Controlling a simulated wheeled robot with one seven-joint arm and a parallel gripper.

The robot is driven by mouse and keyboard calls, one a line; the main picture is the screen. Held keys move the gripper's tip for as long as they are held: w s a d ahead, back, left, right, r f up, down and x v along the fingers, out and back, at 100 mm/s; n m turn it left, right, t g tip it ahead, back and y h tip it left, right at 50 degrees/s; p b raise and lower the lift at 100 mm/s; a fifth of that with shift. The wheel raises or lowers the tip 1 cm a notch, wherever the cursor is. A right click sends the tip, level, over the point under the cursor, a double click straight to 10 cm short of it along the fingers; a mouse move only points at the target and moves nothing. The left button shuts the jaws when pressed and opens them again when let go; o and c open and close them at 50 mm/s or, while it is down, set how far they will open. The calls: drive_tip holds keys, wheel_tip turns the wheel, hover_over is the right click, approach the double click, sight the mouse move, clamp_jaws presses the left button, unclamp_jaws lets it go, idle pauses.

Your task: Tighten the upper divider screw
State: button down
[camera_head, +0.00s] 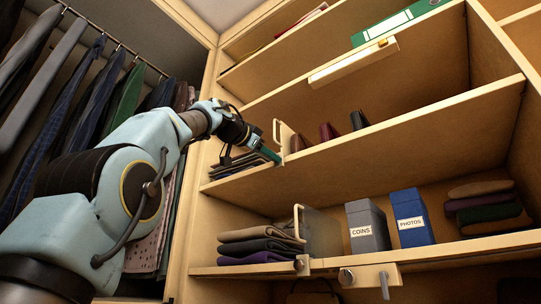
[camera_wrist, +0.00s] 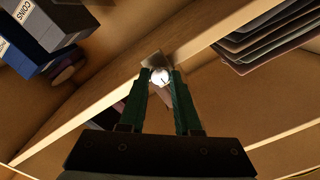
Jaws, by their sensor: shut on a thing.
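The upper divider (camera_head: 280,134) stands on the middle shelf, a pale frame at its front edge. My gripper (camera_head: 277,158) is at the foot of this divider, by the shelf's front edge. In the wrist view my gripper (camera_wrist: 160,76) has its two green fingers shut on the upper divider screw (camera_wrist: 160,78), a round, shiny, pale head with a dark slot mark. A small bracket (camera_wrist: 152,58) shows just behind the screw, against the shelf edge. In the head view my fingers hide the screw. Its tightness cannot be told.
A lower divider (camera_head: 318,232) with its own screw (camera_head: 303,265) stands below, among folded clothes (camera_head: 255,246), a COINS box (camera_head: 367,227) and a PHOTOS box (camera_head: 411,216). Thin folded items (camera_head: 235,166) lie close to my gripper on the left. Hanging clothes (camera_head: 85,90) are further left.

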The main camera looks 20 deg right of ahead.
drive_tip(key=shift+w+f, duration=0.1)
drive_tip(key=shift+f, duration=0.05)
drive_tip(key=c, duration=0.6)
unclamp_jaws()
drive_tip(key=b+v, duration=0.4)
drive_tip(key=v, duration=0.7)
drive_tip(key=shift+d, duration=0.1)
